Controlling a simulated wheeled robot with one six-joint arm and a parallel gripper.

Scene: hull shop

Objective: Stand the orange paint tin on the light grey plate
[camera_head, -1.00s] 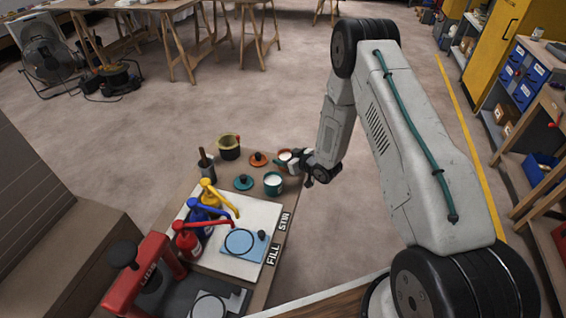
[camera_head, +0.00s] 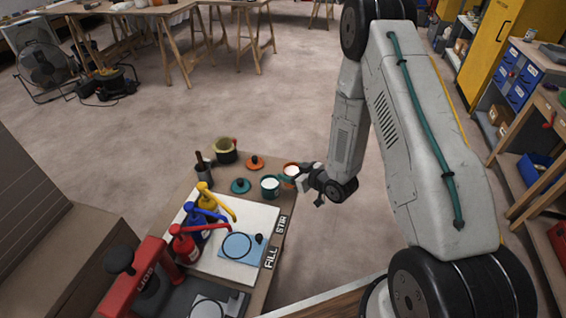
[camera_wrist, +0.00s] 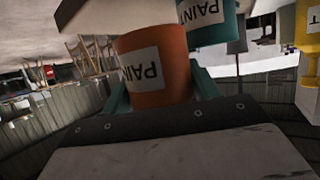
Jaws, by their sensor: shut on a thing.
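The orange paint tin (camera_head: 291,171) is at the far right end of the bench, beside a teal tin (camera_head: 270,187). White shows inside its top. My gripper (camera_head: 299,174) is shut on it from the right. In the wrist view the orange tin (camera_wrist: 155,65) sits between the teal fingers, with its PAINT label showing. I cannot tell whether it touches the bench. The light grey plate (camera_head: 232,303), with a dark ring on it, lies at the near end by the red press, partly cut off by the frame edge.
A white board (camera_head: 262,219) carries yellow, blue and red pump bottles and a light blue plate (camera_head: 242,245) with a ring. Teal (camera_head: 240,186) and orange (camera_head: 255,162) lids, a dark pot (camera_head: 225,150) and a brush holder stand behind. The red press (camera_head: 150,268) is at left.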

